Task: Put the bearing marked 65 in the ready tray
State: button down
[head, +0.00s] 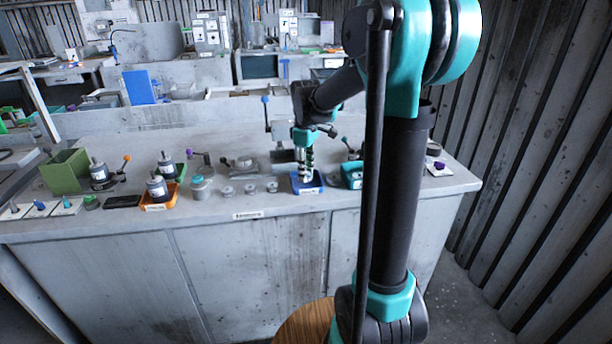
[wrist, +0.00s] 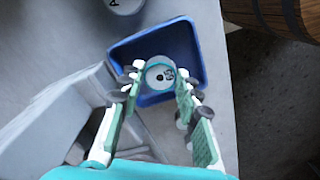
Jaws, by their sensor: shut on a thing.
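My gripper (head: 306,172) points down over a small blue tray (head: 317,188) near the front edge of the bench. The bearing has a small dark marking on top that I cannot read surely. It lies within the outline of the blue tray (wrist: 188,42), between the walls. I cannot tell whether it touches the tray floor. The tray has a white label on its front in the head view.
Several grey round parts (head: 250,189) stand in a row left of the tray. A teal container (head: 352,176) is close on its right. An orange tray (head: 158,202) and a green bin (head: 65,171) stand further left. A wooden round top (head: 305,322) is below the bench front.

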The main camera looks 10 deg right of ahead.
jog(key=shift+f, duration=0.95)
jog(key=shift+f, duration=0.1)
jog(key=c, duration=1.1)
grip_release()
jog(key=shift+o, duration=0.2)
notch_tip(320, 180, up, 12)
jog(key=s+d+f+m, duration=0.1)
jog(key=s+f+m, duration=0.1)
jog(key=s+f, duration=0.1)
jog(key=s+f+m+t, duration=0.1)
jog(key=s+f, duration=0.3)
jog(key=s+d+f+m+t, duration=0.1)
jog(key=s+f+m, duration=0.1)
jog(key=s+f, duration=0.1)
jog(key=shift+s+d+f+m, duration=0.3)
jog(key=shift+f, duration=0.25)
jog(key=s+d+f+m+t, duration=0.1)
jog(key=s+f+m, duration=0.4)
jog(key=s+f, duration=0.5)
jog(key=shift+s+d+m+t, duration=0.3)
jog(key=shift+s+t, duration=0.3)
jog(key=shift+s, duration=0.15)
